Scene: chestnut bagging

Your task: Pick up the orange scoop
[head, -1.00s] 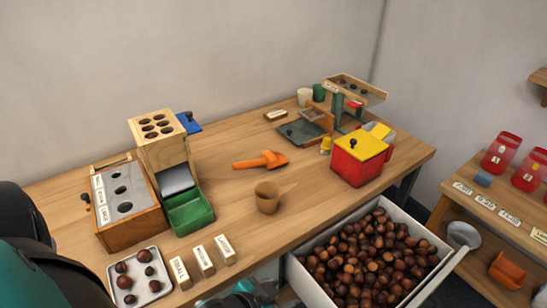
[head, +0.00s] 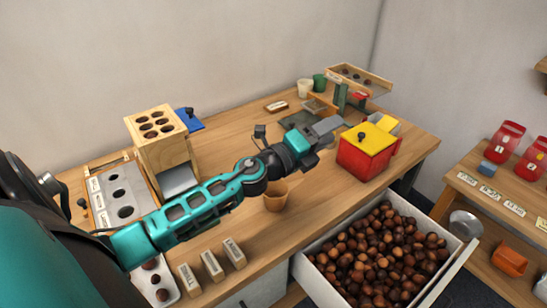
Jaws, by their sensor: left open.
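My left gripper (head: 328,127) is open above the table, just left of the red box with the yellow lid (head: 364,154). I see nothing between its fingers, though they are small and partly blend with the things behind. My right gripper is out of view.
A wooden block with holes (head: 157,124) stands at left. An open drawer (head: 322,282) full of chestnuts juts from the front.

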